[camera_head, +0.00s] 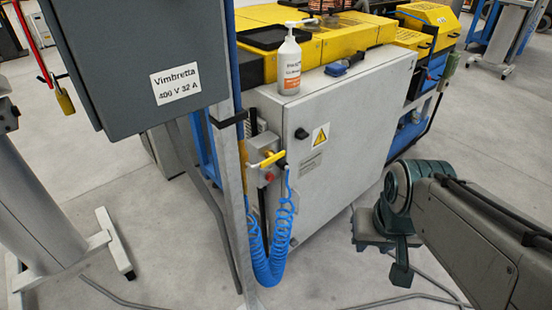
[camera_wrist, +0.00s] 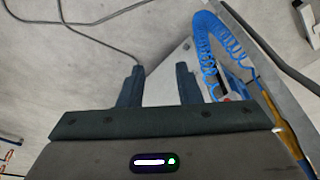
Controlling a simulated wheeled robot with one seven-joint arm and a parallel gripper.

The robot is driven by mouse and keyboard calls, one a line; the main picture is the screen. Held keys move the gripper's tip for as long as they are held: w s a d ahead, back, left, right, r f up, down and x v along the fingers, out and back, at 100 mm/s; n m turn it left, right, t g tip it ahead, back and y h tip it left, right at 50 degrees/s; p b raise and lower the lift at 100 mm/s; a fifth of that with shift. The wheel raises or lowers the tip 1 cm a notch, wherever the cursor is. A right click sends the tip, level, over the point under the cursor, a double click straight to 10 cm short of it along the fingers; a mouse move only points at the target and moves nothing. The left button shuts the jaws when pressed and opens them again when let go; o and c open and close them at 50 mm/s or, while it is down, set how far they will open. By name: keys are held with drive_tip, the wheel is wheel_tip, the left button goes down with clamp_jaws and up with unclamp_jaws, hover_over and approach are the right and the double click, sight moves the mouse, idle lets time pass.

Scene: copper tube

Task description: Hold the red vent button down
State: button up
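The red vent button (camera_head: 269,176) is a small red dot on a grey box on the post beside the white cabinet, just below a yellow lever (camera_head: 268,160). A small red spot (camera_wrist: 227,99) right of my fingers in the wrist view may be the same button; it is too small to be sure. My gripper (camera_wrist: 160,72) has its two dark fingers apart with nothing between them. In the head view my gripper (camera_head: 388,244) is right of the cabinet, well apart from the button, partly hidden by its own body.
A blue coiled hose (camera_head: 271,245) hangs below the button box. The white cabinet (camera_head: 345,140) carries a pump bottle (camera_head: 289,66). A grey electrical box (camera_head: 140,55) stands at upper left on a post. Cables lie on the floor; floor in front of the cabinet is otherwise clear.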

clamp_jaws()
idle(1.5)
